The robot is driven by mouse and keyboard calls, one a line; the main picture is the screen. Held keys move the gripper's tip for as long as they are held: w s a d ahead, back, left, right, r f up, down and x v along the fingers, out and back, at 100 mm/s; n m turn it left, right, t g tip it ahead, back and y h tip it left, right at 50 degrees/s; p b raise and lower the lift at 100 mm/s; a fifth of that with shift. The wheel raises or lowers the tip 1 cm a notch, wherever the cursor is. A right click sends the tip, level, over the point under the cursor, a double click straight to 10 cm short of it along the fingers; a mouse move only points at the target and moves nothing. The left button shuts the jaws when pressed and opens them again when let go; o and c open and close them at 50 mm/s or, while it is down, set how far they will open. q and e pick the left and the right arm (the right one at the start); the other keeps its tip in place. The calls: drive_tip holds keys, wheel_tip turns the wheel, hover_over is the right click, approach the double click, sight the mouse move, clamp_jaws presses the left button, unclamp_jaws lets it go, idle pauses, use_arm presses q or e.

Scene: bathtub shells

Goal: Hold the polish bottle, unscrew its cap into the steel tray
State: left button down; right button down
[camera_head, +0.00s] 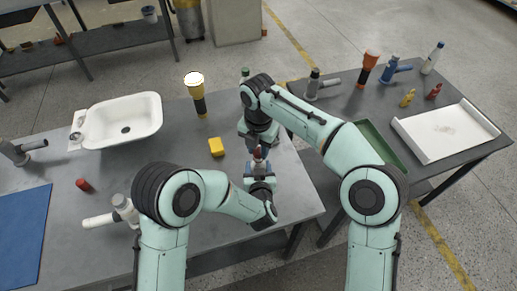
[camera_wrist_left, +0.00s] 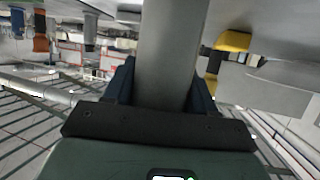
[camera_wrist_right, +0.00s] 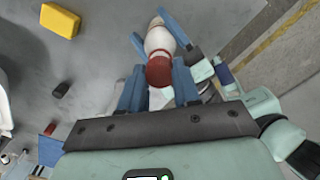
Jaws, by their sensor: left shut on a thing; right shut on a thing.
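The polish bottle (camera_wrist_right: 157,40) is pale with a red cap (camera_wrist_right: 160,70), in the right wrist view. My left gripper (camera_head: 259,172) is shut on the bottle; in the left wrist view the bottle (camera_wrist_left: 168,60) is a grey, shaded cylinder between the blue fingers. My right gripper (camera_wrist_right: 159,88) is shut on the red cap, facing the left gripper from above in the head view. The cap (camera_head: 258,153) shows small between the grippers there, apparently still on the bottle. A pale shallow tray (camera_head: 404,131) lies on the right table; I cannot tell whether it is steel.
A white basin (camera_head: 105,113), a yellow block (camera_head: 216,147), a flashlight (camera_head: 197,97) and a small red cylinder (camera_head: 83,185) are on the left table. A green tray (camera_head: 372,138) and several bottles are on the right table. A floor gap separates the tables.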

sight(258, 150)
drive_tip(key=shift+r, duration=0.5)
drive_tip(key=shift+r, duration=2)
use_arm(q)
drive_tip(key=shift+c, duration=1.4)
unclamp_jaws()
